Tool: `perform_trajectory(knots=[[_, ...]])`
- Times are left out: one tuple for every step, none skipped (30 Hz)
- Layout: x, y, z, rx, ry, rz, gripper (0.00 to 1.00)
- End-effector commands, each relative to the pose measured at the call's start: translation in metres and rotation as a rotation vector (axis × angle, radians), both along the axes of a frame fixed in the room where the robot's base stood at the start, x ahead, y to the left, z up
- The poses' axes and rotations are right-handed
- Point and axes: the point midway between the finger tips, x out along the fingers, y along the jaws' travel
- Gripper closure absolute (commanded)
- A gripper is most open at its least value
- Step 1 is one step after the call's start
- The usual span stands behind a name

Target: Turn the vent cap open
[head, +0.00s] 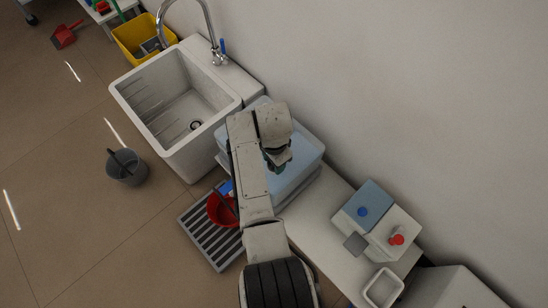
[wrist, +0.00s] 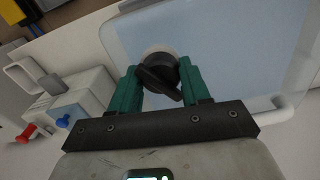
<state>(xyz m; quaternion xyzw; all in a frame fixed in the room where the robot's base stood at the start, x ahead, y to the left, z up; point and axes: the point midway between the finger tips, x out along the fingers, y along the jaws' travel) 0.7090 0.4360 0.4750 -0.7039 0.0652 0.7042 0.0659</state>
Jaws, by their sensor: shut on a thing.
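The vent cap (wrist: 160,78) is a black round knob with a raised bar, set in a pale ring on a translucent bluish container (wrist: 225,45). The bar lies slanted in the wrist view. My gripper (wrist: 158,74) has its two green fingers on either side of the cap, shut on it. In the head view the container (head: 312,150) stands beside the sink, and my gripper (head: 277,165) reaches down over it. My arm hides the cap in that view.
A white sink (head: 178,112) with a tap stands at the upper left. Pale boxes with a blue knob (head: 362,211) and a red knob (head: 397,239) sit on the counter to the right. A red bowl (head: 222,208) lies on a slatted grate (head: 212,243). A grey bucket (head: 127,168) stands on the floor.

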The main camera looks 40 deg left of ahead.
Motion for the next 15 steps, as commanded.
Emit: perform_trajectory(knots=[[-0.0001,0.0001,0.0014,-0.001,0.000,-0.042,0.84],[-0.0001,0.0002,0.0013,-0.001,-0.001,-0.070,0.84],[0.0000,0.0004,0.0012,-0.001,-0.001,-0.108,0.84],[0.0001,0.0006,0.0012,-0.001,-0.001,-0.136,0.84],[0.0001,0.0008,0.0012,-0.001,-0.001,-0.165,0.84],[0.0002,0.0010,0.0012,0.000,-0.002,-0.202,0.84],[0.0003,0.0011,0.0012,0.000,-0.002,-0.230,0.84],[0.0002,0.0012,0.0012,0.000,-0.002,-0.258,0.84],[0.0002,0.0012,0.0010,-0.001,0.000,-0.294,0.84],[0.0001,0.0012,0.0009,-0.001,0.000,-0.321,0.84],[0.0002,0.0012,0.0008,-0.001,0.000,-0.348,0.84],[0.0001,0.0013,0.0006,-0.001,0.000,-0.381,0.84],[0.0003,0.0014,0.0006,-0.001,0.000,-0.406,0.84],[0.0003,0.0015,0.0005,0.000,-0.001,-0.429,0.84],[0.0004,0.0016,0.0005,0.000,-0.001,-0.459,0.84]])
